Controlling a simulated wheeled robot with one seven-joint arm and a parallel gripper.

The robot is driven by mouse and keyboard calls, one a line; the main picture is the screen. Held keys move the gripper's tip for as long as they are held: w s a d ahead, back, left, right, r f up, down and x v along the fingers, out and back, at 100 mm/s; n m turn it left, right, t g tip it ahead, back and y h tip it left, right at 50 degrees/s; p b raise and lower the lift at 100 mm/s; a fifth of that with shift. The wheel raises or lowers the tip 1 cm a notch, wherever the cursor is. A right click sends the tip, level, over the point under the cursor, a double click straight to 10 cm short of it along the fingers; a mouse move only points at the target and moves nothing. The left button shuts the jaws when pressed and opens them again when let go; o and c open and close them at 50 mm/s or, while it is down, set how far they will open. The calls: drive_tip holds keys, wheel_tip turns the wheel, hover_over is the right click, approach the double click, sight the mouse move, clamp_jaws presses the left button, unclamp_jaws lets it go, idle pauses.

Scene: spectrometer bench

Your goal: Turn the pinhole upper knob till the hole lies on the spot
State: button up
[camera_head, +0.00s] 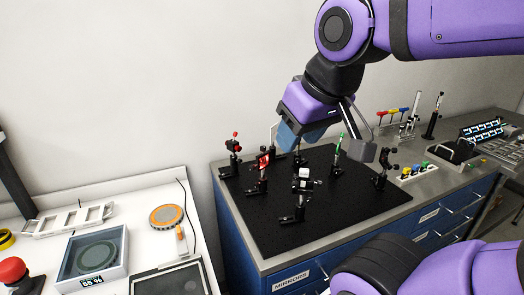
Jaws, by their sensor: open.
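Several small optic mounts on black posts stand on the black breadboard (330,215). I cannot tell for sure which one is the pinhole, and its upper knob, hole and light spot are too small to make out. A mount with red knobs (235,146) stands at the back left, and a mount with a red face (264,160) stands to its right. A mount with a white top (302,184) stands nearer the front, and a black mount (383,165) stands at the right. My gripper (327,143) hangs open above the back of the breadboard, its fingers wide apart, with nothing seen held.
A post with a green top (338,150) stands near my right finger. A white table (150,245) with trays is at left. The breadboard's front is clear.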

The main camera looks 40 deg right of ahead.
idle(0.5)
drive_tip(key=m+g, duration=0.5)
drive_tip(key=m, duration=3.1)
hover_over(263, 149)
wheel_tip(263, 149, down, 7)
drive_tip(key=f, duration=0.9)
drive_tip(key=shift+w+d+f, duration=0.25)
drive_tip(key=shift+w+f, duration=0.1)
drive_tip(key=shift+w, duration=0.05)
drive_tip(key=shift+c, duration=0.4)
clamp_jaws()
